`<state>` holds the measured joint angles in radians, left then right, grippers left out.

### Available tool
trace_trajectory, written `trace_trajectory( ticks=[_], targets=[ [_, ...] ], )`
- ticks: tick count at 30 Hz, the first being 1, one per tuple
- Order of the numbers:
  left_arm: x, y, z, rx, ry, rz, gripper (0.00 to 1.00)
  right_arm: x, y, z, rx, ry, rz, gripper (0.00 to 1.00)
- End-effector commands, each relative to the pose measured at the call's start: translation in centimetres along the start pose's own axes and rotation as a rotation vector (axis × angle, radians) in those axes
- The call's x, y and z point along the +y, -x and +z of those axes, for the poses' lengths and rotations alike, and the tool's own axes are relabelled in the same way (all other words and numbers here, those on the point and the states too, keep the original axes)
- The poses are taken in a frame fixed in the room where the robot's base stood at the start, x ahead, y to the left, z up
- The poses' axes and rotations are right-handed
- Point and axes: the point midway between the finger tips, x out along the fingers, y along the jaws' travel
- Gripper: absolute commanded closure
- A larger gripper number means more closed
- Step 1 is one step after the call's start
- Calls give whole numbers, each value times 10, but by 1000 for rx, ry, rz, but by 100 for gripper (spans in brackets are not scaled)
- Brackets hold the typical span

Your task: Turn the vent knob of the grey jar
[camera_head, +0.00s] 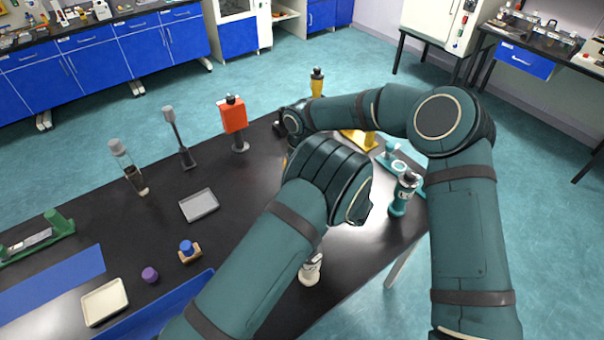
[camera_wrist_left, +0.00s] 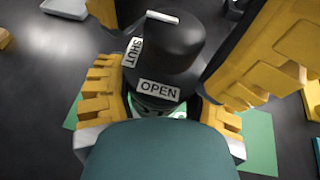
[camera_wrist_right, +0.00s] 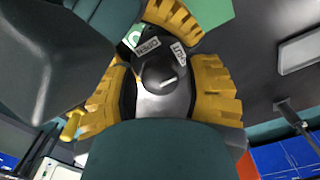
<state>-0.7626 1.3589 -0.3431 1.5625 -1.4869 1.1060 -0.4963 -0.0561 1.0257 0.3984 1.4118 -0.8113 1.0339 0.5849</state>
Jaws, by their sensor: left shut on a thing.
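The black vent knob (camera_wrist_left: 170,50) stands upright with a white mark on top, by SHUT and OPEN labels. It also shows in the right wrist view (camera_wrist_right: 165,75). My left gripper (camera_wrist_left: 162,110) is shut just below the labels, around the neck or body of the jar. Most of the jar is hidden by fingers and palm. My right gripper (camera_wrist_right: 163,85) has its yellow fingers on both sides of the knob, with a gap visible, so it looks open. In the head view my arms hide the jar and most of both grippers.
A teal jar (camera_head: 405,195) with a black top stands at the right, and a white jar (camera_head: 311,270) below my left arm.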

Motion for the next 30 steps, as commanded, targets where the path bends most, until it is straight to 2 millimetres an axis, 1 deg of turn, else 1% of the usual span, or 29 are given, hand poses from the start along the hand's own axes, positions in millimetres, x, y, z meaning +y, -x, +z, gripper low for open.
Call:
trace_trajectory(
  ticks=[1,2,3,4,11,17,23,30],
  targets=[
    [0,0,0,-1,0,0,84,0,0,0,0,0,0,74],
    [0,0,0,-1,0,0,84,0,0,0,0,0,0,85],
    [0,0,0,-1,0,0,84,0,0,0,0,0,0,99],
    [0,0,0,-1,0,0,84,0,0,0,0,0,0,100],
    [0,0,0,-1,0,0,84,0,0,0,0,9,0,100],
    [0,0,0,-1,0,0,84,0,0,0,0,72,1,100],
    [0,0,0,-1,0,0,84,0,0,0,0,209,1,100],
    [0,0,1,-1,0,0,84,0,0,0,0,432,1,100]
  ],
)
